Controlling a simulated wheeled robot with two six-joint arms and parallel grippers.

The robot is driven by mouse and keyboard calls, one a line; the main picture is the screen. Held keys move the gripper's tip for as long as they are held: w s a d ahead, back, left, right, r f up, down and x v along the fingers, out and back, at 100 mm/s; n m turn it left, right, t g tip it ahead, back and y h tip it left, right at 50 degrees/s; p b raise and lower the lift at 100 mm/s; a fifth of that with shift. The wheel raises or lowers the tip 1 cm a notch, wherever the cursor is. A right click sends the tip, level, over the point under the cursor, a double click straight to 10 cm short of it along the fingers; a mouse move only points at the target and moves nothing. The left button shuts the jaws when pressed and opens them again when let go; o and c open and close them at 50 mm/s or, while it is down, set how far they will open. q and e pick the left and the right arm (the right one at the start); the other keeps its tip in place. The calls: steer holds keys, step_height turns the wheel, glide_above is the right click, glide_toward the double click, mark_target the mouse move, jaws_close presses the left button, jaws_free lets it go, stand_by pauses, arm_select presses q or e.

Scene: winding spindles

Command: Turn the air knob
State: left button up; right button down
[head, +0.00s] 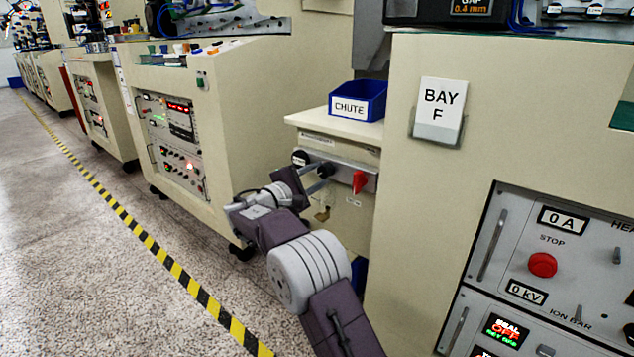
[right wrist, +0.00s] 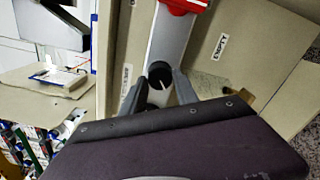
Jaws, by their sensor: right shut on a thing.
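A grey metal strip (head: 345,176) on the front of a small beige cabinet carries a black knob (head: 299,157) at its left, a second black knob (head: 326,169) in the middle and a red handle (head: 359,182) at its right. My right gripper (head: 321,178) is at the middle knob. In the right wrist view, this black knob (right wrist: 159,74) with a white pointer line sits between my two fingertips, and the gripper is shut on it. The red handle (right wrist: 183,4) shows at the top edge. The knob labels are too small to read. My left gripper is not in view.
A blue bin (head: 360,101) labelled CHUTE stands on the cabinet top. A large beige cabinet marked BAY F (head: 440,106) stands close at right, with a panel bearing a red stop button (head: 542,265). A padlock (head: 322,214) hangs below the strip. Open floor lies at left.

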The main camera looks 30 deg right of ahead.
steer(key=shift+f+m+b, duration=0.15)
steer(key=shift+m+b, duration=0.75)
steer(key=shift+m, duration=0.6)
steer(key=c, duration=0.9)
jaws_free()
steer(key=shift+c, duration=0.2)
steer(key=p+v, duration=0.4)
steer(key=v, duration=0.5)
steer(key=shift+p, duration=0.3)
